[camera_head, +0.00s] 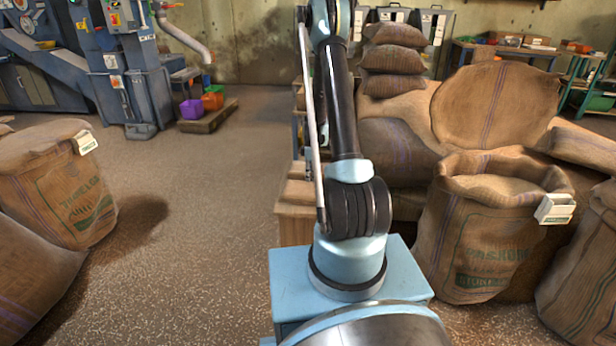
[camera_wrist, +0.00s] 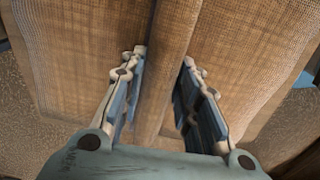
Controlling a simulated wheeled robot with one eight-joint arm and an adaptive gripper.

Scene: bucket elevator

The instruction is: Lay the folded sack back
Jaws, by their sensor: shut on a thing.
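In the wrist view my gripper (camera_wrist: 164,60) is shut on a raised fold of brown burlap, the sack (camera_wrist: 235,45). The fold runs up between the two fingers, and flat woven cloth spreads to the left and right of it. In the head view my arm reaches up and away past the top edge, and my gripper is not visible there. I cannot pick out the held sack in the head view. The sack's far end is cut off in the wrist view.
An open full sack (camera_head: 482,230) stands at the right, beside a pile of stuffed sacks (camera_head: 393,60). More sacks (camera_head: 65,190) stand at the left. Blue machinery (camera_head: 125,70) and colored bins (camera_head: 192,108) are at the back left. The floor at left centre is clear.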

